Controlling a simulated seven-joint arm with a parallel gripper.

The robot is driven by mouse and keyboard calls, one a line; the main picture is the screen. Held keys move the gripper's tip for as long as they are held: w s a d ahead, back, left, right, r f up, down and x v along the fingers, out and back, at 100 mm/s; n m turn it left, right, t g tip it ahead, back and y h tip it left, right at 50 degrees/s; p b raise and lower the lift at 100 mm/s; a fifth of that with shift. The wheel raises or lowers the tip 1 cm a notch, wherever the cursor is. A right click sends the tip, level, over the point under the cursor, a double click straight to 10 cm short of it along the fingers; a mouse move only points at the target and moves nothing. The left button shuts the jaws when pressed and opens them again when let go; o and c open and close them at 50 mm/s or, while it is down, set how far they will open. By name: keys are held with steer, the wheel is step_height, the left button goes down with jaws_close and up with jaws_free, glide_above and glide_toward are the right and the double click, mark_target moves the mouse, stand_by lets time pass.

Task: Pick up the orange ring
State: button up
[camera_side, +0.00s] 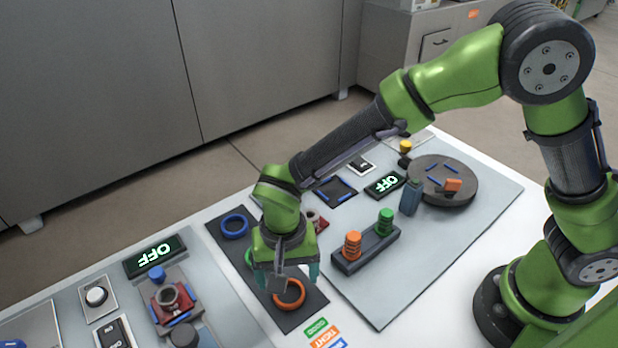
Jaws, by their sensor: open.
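An orange ring (289,305) lies flat on a dark mat (301,318) near the front of the table. My gripper (287,284) points down just above the ring, its fingers apart. The fingertips overlap the ring's upper edge in the picture, and I cannot tell whether they touch it. The gripper holds nothing that I can see.
A blue ring (235,225) lies at the mat's far end, and a green ring (248,258) is partly hidden behind my gripper. To the right stand an orange peg (352,246), a green peg (385,222) and a dark turntable (458,190). A red fixture (174,300) stands left.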

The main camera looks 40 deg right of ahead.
step_height(320, 180, down, 2)
steer(key=shift+f, duration=0.2)
steer(key=c, duration=1.1)
steer(key=shift+r, duration=0.1)
